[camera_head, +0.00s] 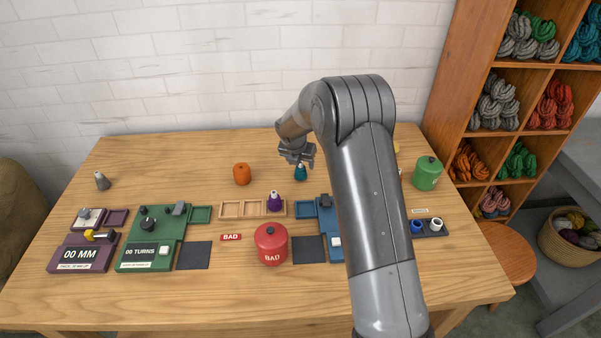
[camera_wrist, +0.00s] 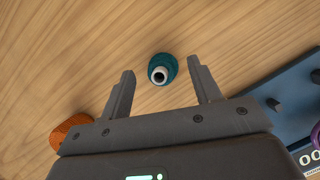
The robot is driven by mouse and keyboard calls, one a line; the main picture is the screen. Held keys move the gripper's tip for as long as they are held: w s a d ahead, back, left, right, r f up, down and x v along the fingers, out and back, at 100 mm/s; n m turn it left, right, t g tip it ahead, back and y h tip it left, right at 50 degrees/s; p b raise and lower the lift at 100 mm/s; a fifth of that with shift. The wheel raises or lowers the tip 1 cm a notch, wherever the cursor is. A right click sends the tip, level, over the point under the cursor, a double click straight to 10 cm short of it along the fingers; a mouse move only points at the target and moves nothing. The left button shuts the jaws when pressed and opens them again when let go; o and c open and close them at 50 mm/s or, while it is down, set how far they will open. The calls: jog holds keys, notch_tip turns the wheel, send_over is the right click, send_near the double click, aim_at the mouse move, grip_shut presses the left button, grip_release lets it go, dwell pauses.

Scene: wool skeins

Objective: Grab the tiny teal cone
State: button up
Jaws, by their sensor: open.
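The tiny teal cone (camera_head: 300,173) stands upright on the wooden table, toward the back middle. In the wrist view the teal cone (camera_wrist: 162,69) shows from above, with a pale ring and dark hole at its tip. My gripper (camera_head: 297,158) is above and close to the cone in the head view. In the wrist view my gripper (camera_wrist: 162,80) is open, its two fingers apart. The cone appears between and slightly beyond the fingertips, with no visible contact. The height gap between fingers and cone is hard to tell.
An orange skein (camera_head: 242,174) stands left of the cone. A purple cone (camera_head: 274,202) sits in a wooden tray (camera_head: 230,209) in front. A blue device (camera_head: 327,226), a red BAD canister (camera_head: 270,244) and a green canister (camera_head: 427,173) stand nearby. Bare table lies behind the cone.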

aim_at(301, 166)
jog(key=x, duration=0.3)
jog(key=shift+a+f, duration=0.1)
jog(key=shift+f, duration=0.2)
jog(key=shift+c, duration=0.4)
jog(key=c, duration=1)
jog(key=shift+o, duration=0.2)
jog(key=shift+r, duration=0.15)
